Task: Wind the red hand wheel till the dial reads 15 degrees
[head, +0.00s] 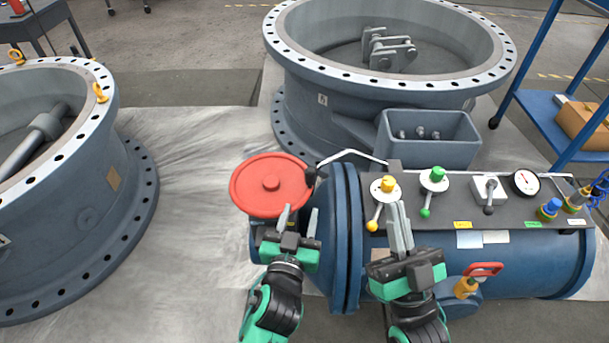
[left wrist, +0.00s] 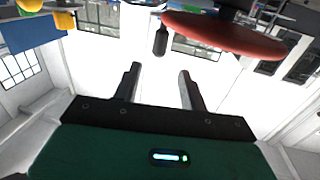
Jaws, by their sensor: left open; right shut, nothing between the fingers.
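The red hand wheel (head: 271,186) is at the left end of the blue pipe body, with a dark handle (head: 311,177) at its right rim. My left gripper (head: 300,211) is open just below the handle in the head view, with its fingers pointing up. In the left wrist view the wheel (left wrist: 230,35) is at upper right, and the handle (left wrist: 160,41) stands beyond the gap between the open fingers (left wrist: 159,73), apart from them. My right gripper (head: 398,207) is shut and empty in front of the panel. The round white dial (head: 525,182) is on the panel; its reading is too small to tell.
The dark panel also carries a yellow-knobbed valve (head: 388,185), a green-knobbed valve (head: 433,178) and a grey lever switch (head: 488,190). A grey bin (head: 428,150) stands behind it. A red-handled lever (head: 482,269) is at the front. Large flanged valves stand behind and at left.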

